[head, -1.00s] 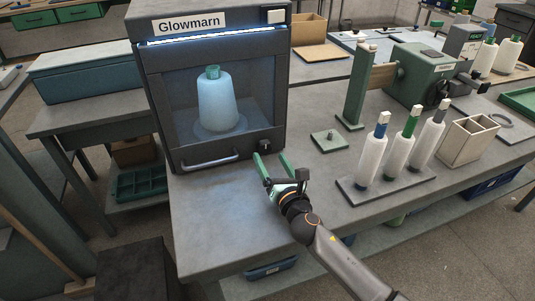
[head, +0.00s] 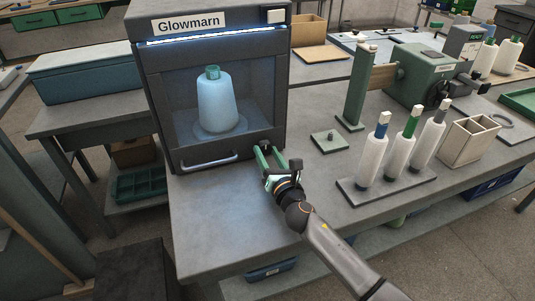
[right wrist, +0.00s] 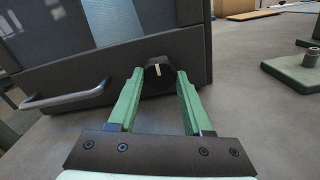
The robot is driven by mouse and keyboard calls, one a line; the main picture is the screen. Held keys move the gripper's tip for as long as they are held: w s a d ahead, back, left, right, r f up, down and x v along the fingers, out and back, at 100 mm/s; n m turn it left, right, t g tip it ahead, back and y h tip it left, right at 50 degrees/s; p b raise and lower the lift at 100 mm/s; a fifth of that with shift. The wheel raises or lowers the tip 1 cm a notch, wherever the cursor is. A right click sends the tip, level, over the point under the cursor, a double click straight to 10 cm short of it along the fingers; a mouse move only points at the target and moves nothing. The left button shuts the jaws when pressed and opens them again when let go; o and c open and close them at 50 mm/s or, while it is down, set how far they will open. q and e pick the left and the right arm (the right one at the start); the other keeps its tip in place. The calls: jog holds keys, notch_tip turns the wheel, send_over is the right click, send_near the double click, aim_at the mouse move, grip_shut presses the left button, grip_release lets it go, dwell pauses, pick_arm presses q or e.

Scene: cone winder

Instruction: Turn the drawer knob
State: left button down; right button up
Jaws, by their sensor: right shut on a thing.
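The drawer knob (right wrist: 158,72) is a dark round knob with a pale mark on the lower front of the dark Glowmarn cabinet (head: 160,90), right of the metal bar handle (head: 208,162). The handle also shows in the right wrist view (right wrist: 66,97). My right gripper (head: 262,148) reaches the cabinet front, with its green fingers on either side of the knob, shut on it. In the right wrist view the fingertips (right wrist: 158,73) flank the knob, and its pale mark stands near upright. In the head view the fingers mostly hide the knob. My left gripper is not in view.
A blue-green yarn cone (head: 216,102) stands behind the cabinet's window. To the right are a small green plate (head: 328,141) with a peg, a rack (head: 370,194) with several white spools, and a beige box (head: 468,140). The table front (head: 225,225) is clear.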

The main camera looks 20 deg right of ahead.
grip_shut()
jog(key=m, duration=0.4)
jog(key=shift+f+m+b, duration=0.1)
jog(key=shift+m+b, duration=0.2)
jog(key=m, duration=1.1)
jog(key=shift+m, duration=1.1)
